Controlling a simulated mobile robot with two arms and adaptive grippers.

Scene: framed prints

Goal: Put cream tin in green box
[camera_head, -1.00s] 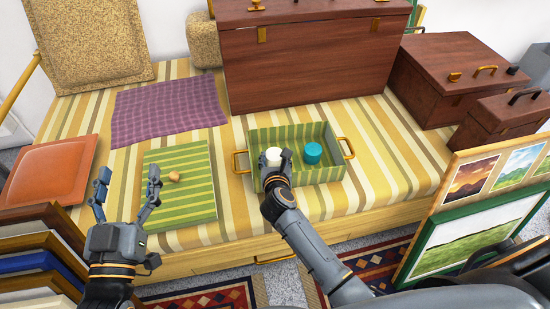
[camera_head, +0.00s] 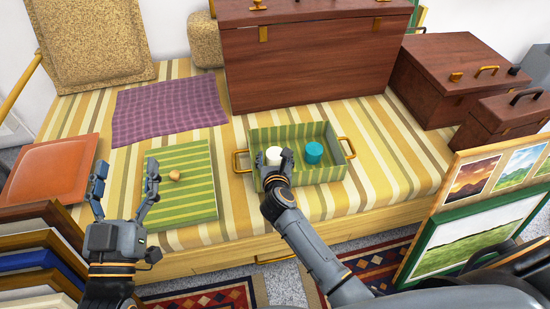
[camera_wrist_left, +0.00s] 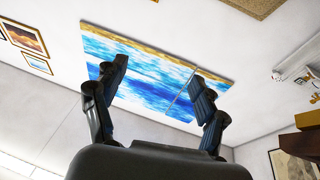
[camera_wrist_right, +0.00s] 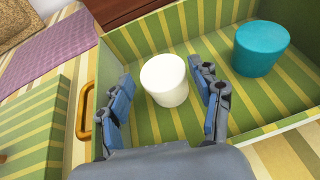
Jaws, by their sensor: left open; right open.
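The green striped box (camera_head: 334,172) stands open on the bed, with gold handles at its ends. Inside it, the cream tin (camera_head: 273,154) stands upright at the left and a teal tin (camera_head: 313,152) at the right. My right gripper (camera_head: 275,163) reaches into the box at the cream tin. In the right wrist view the open fingers (camera_wrist_right: 164,106) are on the near side of the cream tin (camera_wrist_right: 164,79), which stands on the box floor. My left gripper (camera_head: 125,190) is open and empty, raised in front of the striped lid.
A green striped lid (camera_head: 194,193) with a small knob lies left of the box. A large brown chest (camera_head: 300,65) stands behind the box, with smaller brown cases (camera_head: 455,70) to the right. Framed prints lean at the front right and front left.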

